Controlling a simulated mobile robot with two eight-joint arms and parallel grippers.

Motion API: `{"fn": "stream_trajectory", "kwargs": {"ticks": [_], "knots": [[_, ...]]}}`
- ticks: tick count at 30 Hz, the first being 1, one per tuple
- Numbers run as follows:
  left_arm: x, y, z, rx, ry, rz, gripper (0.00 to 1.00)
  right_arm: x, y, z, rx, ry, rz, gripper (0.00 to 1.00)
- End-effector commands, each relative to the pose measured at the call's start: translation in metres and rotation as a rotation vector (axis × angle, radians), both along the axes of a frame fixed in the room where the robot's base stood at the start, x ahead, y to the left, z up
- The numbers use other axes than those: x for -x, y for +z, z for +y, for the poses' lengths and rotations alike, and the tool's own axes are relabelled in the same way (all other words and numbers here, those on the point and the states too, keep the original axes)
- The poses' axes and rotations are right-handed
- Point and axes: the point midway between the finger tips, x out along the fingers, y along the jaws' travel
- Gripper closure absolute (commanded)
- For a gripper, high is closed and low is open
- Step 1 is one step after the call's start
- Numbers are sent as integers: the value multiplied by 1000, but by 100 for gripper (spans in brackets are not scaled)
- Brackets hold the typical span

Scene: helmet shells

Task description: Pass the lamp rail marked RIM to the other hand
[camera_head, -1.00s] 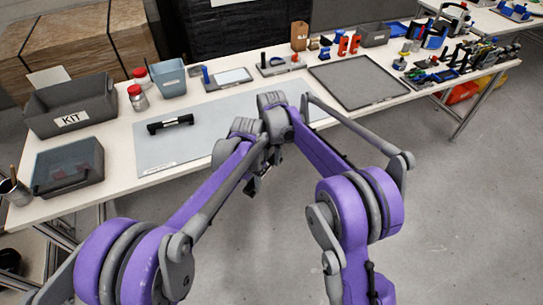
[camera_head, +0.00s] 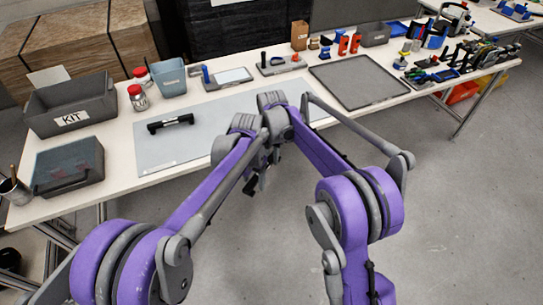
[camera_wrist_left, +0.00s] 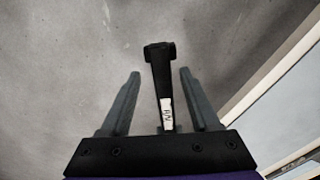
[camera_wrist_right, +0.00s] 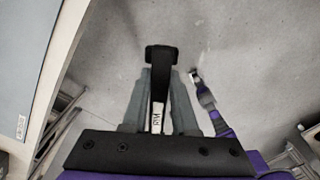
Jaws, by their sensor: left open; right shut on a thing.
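A black lamp rail with a pale label that seems to read RIM shows in the right wrist view (camera_wrist_right: 160,80). My right gripper (camera_wrist_right: 160,72) is shut on it, one finger against each side. In the left wrist view a black labelled rail (camera_wrist_left: 160,75), with a wider far end, lies between the fingers of my left gripper (camera_wrist_left: 160,75), which is open with a gap on both sides. Its lettering is too small to read surely. In the head view my arms hide most of the grippers; the lower one (camera_head: 252,186) shows as a small dark shape.
Another black rail (camera_head: 170,123) lies on the grey mat (camera_head: 190,150). An empty tray (camera_head: 358,82) and crowded tools are at the right. The grippers are over open floor before the table.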

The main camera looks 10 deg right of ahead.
Motion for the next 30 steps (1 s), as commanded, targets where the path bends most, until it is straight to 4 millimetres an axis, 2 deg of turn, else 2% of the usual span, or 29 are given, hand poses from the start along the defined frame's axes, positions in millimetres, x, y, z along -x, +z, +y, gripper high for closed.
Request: {"fn": "stream_trajectory", "kwargs": {"ticks": [9, 13, 16, 20, 23, 30], "knots": [[0, 52, 0, 0, -1, 0, 38, 0, 0, 0, 0, 0, 0, 100], [1, 63, 2, 1, 3, -1, 38, 0, 0, 0, 0, 0, 0, 100], [7, 70, 13, 7, 30, -16, 38, 0, 0, 0, 0, 0, 0, 100], [25, 83, 44, 25, 109, -59, 38, 0, 0, 0, 0, 0, 0, 100], [49, 92, 77, 46, 198, -108, 38, 0, 0, 0, 0, 0, 0, 100], [121, 94, 147, 97, 420, -237, 38, 0, 0, 0, 0, 0, 0, 100]]}}
